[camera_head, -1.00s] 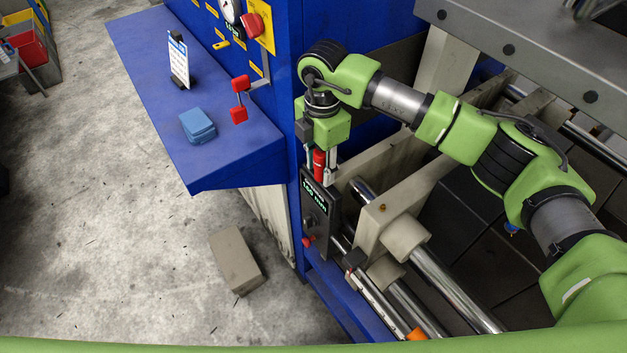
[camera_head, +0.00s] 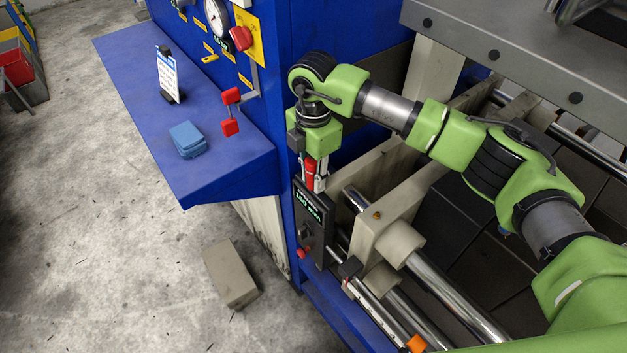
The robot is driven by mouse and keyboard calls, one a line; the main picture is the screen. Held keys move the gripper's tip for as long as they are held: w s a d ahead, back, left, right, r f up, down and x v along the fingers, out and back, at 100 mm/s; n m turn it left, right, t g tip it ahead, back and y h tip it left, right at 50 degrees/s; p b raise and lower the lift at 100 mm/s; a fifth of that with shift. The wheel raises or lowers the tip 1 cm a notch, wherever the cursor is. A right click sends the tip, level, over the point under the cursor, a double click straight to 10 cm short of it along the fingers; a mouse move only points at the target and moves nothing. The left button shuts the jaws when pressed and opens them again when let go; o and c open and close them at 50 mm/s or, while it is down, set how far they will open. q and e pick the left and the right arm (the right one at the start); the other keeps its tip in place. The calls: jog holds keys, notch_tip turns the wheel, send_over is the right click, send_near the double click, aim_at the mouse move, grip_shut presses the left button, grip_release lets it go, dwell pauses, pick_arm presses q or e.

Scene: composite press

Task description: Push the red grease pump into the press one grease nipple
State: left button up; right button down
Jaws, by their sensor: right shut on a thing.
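The red grease pump (camera_head: 310,167) is a small red cylinder, held upright against the blue press side, just above a black control box. My right gripper (camera_head: 314,182) points down and is shut on the pump; the fingers hide part of it. A small brass-coloured fitting (camera_head: 377,215), which looks like a grease nipple, sits on top of the beige press block (camera_head: 392,240). The pump is apart from it, to its upper left. My left gripper is not in view.
The black control box (camera_head: 313,225) with a lit display is directly below the gripper. Steel rods (camera_head: 455,297) run to the lower right. A blue shelf (camera_head: 130,75) holds a blue box (camera_head: 187,140) and a card stand (camera_head: 168,75). A grey-brown block (camera_head: 230,273) lies on the floor.

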aim_at(314, 164)
jog(key=shift+r+p, duration=0.6)
jog(key=shift+r, duration=0.6)
jog(key=shift+r+p, duration=0.5)
jog(key=shift+r, duration=0.55)
jog(key=c, duration=2.8)
grip_release()
jog(key=shift+s, duration=0.15)
jog(key=shift+c, duration=0.3)
